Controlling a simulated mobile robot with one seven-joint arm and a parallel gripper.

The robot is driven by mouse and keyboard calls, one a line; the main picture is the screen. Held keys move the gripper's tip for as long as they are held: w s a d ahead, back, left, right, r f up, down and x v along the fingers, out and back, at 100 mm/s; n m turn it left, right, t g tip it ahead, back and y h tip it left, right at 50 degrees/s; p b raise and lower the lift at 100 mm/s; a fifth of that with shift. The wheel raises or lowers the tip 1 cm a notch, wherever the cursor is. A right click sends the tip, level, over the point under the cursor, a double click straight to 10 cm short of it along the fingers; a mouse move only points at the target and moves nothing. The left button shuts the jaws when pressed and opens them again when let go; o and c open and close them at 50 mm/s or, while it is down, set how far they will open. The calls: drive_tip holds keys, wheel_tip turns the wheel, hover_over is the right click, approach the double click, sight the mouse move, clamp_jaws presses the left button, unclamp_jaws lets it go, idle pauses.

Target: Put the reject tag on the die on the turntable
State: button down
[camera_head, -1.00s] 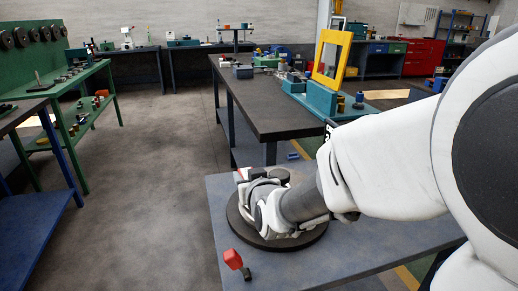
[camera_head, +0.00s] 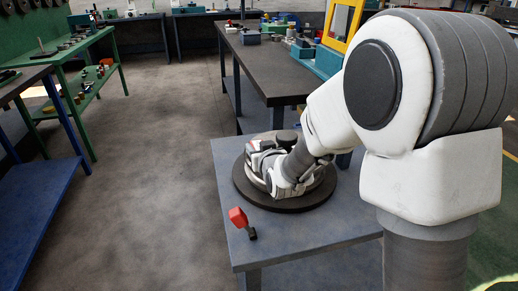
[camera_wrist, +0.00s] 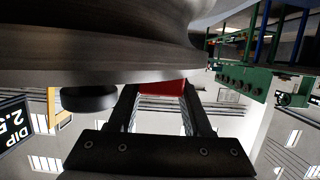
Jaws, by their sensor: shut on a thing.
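My gripper (camera_wrist: 160,105) is shut on a red piece (camera_wrist: 162,87), which looks like the reject tag; only its edge shows between the fingers. In the head view my gripper (camera_head: 258,152) is low over the back left of the dark round turntable (camera_head: 244,190). A short dark cylinder (camera_head: 286,136), possibly the die, stands at the turntable's back, right beside the gripper; it seems to show in the wrist view (camera_wrist: 88,98) too. A large grey round surface fills the top of the wrist view, close to the fingertips. I cannot tell whether the tag touches anything.
A red-headed piece with a dark stem (camera_head: 239,217) is at the front left of the blue-grey table (camera_head: 300,232). A long dark bench (camera_head: 268,75) with a yellow frame (camera_head: 343,22) stands behind. A green bench (camera_head: 75,60) is at the left. The floor between is clear.

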drive_tip(key=shift+f+b, duration=0.2)
drive_tip(key=shift+b, duration=0.1)
drive_tip(key=shift+c, duration=1.7)
unclamp_jaws()
drive_tip(key=shift+r, duration=0.15)
drive_tip(key=shift+r+p, duration=0.2)
drive_tip(key=shift+p, duration=0.2)
drive_tip(key=s+d+r+m+g+h, duration=0.1)
drive_tip(key=s+d, duration=0.4)
drive_tip(key=s, duration=0.6)
drive_tip(key=s+d+r+m+g+h+p, duration=0.1)
drive_tip(key=s+d+r+g, duration=0.3)
drive_tip(key=s, duration=0.7)
drive_tip(key=s+d+r+m+g+h, duration=0.1)
drive_tip(key=s+d+r+g+h, duration=0.1)
drive_tip(key=s+d, duration=0.5)
drive_tip(key=s+r+g, duration=0.1)
drive_tip(key=s, duration=0.3)
drive_tip(key=shift+s+d, duration=0.2)
drive_tip(key=shift+d, duration=0.15)
